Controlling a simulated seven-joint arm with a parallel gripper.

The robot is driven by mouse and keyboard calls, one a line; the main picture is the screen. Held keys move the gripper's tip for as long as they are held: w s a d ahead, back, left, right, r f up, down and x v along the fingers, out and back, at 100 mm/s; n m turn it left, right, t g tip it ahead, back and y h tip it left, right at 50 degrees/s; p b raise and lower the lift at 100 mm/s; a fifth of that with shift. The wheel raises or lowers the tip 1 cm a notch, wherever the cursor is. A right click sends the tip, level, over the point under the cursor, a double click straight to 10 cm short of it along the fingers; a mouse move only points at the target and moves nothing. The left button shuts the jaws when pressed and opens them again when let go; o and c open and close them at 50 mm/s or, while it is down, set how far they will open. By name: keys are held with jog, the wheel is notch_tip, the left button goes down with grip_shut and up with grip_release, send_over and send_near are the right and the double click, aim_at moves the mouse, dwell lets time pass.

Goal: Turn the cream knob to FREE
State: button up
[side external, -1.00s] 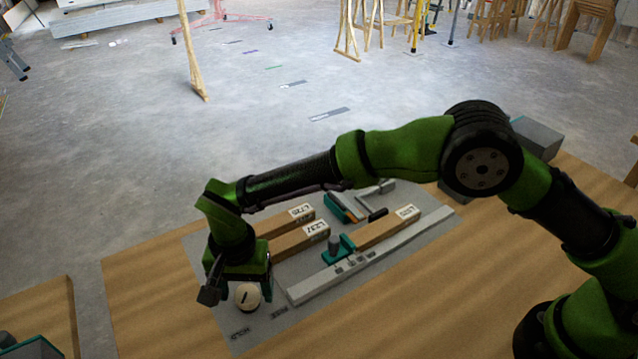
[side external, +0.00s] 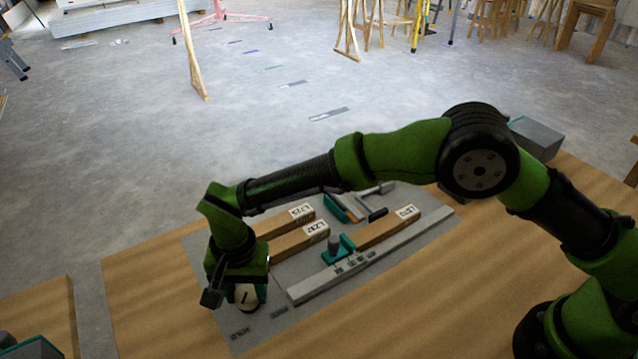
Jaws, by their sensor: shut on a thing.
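The cream knob (side external: 246,298) is a round dial with a dark pointer mark, on the grey panel (side external: 215,262) near its front left corner. My gripper (side external: 240,290) points down over the knob and is shut on it. The fingers partly hide the knob. A dark label reading HOLD (side external: 240,333) is printed in front of the knob. A second dark label (side external: 279,311) lies to its right, too small to read with certainty.
Several wooden blocks with white labels (side external: 301,238) lie on the panel behind my gripper. A clamp-like tool (side external: 345,207) lies behind. Bare wooden table (side external: 400,310) is clear in front.

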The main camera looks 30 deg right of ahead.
aim_at(246, 293)
jog(key=n, duration=0.8)
jog(key=shift+n, duration=0.3)
jog(key=n, duration=0.4)
jog(key=shift+n, duration=2.5)
jog(key=o, duration=1.1)
jog(key=shift+c, duration=0.2)
notch_tip(246, 293, up, 17)
